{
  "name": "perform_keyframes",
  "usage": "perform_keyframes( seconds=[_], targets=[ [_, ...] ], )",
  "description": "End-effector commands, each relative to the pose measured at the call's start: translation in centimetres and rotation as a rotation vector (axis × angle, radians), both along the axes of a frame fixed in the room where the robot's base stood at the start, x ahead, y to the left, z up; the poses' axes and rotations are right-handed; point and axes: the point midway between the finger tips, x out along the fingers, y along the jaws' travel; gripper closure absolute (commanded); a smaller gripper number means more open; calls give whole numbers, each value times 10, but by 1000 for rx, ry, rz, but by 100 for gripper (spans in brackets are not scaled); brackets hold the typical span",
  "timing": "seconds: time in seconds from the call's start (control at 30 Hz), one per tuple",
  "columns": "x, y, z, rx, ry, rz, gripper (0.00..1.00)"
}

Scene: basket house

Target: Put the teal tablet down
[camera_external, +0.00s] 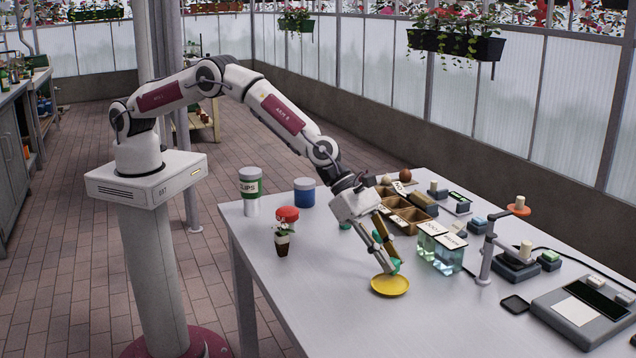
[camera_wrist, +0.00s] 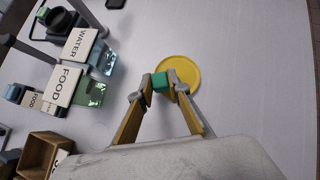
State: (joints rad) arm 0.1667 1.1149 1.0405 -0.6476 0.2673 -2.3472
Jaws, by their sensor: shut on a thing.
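The teal tablet (camera_wrist: 160,82) is a small block held between the fingertips of my gripper (camera_wrist: 162,84) in the wrist view. In the external view my gripper (camera_external: 392,268) points down, just above or at the rim of a yellow dish (camera_external: 389,286). The dish also shows in the wrist view (camera_wrist: 186,66), partly behind the right fingertip. The tablet appears over the dish's left edge there. I cannot tell whether the tablet touches the dish.
Clear containers labelled FOOD (camera_wrist: 66,84) and WATER (camera_wrist: 80,44) stand beside the gripper. The front table area is clear.

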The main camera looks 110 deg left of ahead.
Motion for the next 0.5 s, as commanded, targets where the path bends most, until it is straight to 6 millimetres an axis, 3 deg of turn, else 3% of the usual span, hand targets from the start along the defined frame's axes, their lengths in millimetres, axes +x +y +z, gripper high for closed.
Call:
perform_keyframes(
  seconds=[0.5],
  targets=[
    [0,0,-8,0,-1,1,94]
  ],
)
